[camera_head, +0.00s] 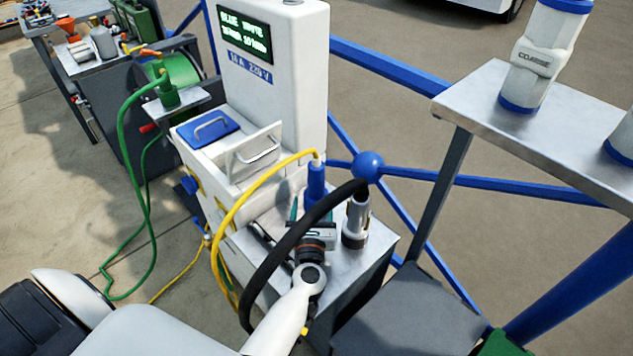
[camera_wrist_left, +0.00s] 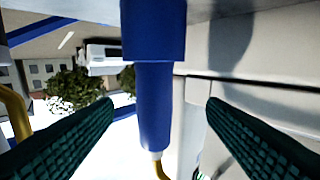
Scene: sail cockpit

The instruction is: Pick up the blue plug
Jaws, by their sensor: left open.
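The blue plug (camera_head: 316,184) stands upright on the small metal-topped stand, with a yellow cable leaving its top. In the left wrist view the blue plug (camera_wrist_left: 155,100) hangs down the middle of the picture, its cable end lowest. My left gripper (camera_head: 311,213) is at the plug, on its near side. In the left wrist view its two ridged green fingers (camera_wrist_left: 160,104) are open, one to each side of the plug, with gaps between. I cannot tell how deep the plug lies between them. My right gripper is not in view.
A grey connector (camera_head: 356,220) with a thick black cable (camera_head: 283,258) stands close right of the plug. The white cabinet (camera_head: 290,75) with a display rises behind. A metal shelf (camera_head: 480,105) holds a white-and-blue cylinder (camera_head: 540,60). Blue rails run behind the stand.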

